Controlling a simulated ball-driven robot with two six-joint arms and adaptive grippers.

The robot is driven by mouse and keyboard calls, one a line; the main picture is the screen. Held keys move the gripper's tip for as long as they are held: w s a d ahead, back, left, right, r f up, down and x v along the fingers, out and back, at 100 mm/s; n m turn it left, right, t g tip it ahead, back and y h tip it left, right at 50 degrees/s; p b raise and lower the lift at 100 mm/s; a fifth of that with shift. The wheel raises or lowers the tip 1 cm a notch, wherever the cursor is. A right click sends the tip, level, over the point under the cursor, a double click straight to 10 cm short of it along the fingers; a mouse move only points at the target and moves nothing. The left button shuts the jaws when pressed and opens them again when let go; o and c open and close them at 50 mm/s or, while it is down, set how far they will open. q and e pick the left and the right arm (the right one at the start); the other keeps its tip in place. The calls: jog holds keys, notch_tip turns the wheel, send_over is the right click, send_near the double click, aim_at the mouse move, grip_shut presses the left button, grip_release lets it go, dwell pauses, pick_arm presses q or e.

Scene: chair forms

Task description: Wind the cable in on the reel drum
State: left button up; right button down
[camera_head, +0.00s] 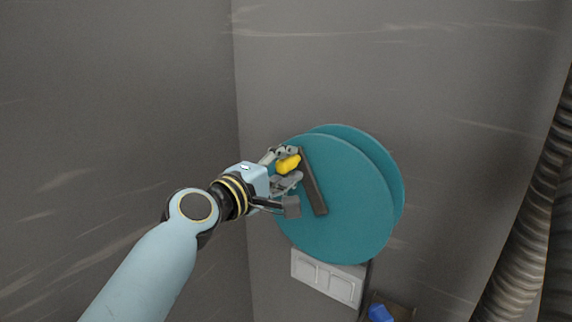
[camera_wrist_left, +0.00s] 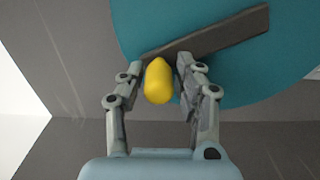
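The reel drum (camera_head: 345,215) is a teal double disc on the grey wall, right of centre in the head view; its disc also fills the top of the left wrist view (camera_wrist_left: 225,75). A dark crank bar (camera_head: 313,182) lies across its face, with a yellow knob (camera_head: 288,164) at its upper end. My left gripper (camera_head: 283,168) has its fingers on both sides of the knob. In the left wrist view the yellow knob (camera_wrist_left: 158,82) sits between the fingertips, with narrow gaps beside it. No cable is visible. My right gripper is not in view.
A pale panel with recessed squares (camera_head: 327,277) is on the wall below the reel. A dark holder with a blue object (camera_head: 380,313) is at the bottom edge. A thick ribbed hose (camera_head: 525,240) runs down the right side. A wall corner is left of the reel.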

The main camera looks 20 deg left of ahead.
pick_arm(q)
jog(key=a+f+b, duration=0.1)
jog(key=w+a+f+b, duration=0.1)
jog(key=a+f+b, duration=0.1)
jog(key=shift+w+a, duration=0.1)
jog(key=shift+a, duration=0.05)
dwell(0.3)
jog(key=shift+b, duration=0.3)
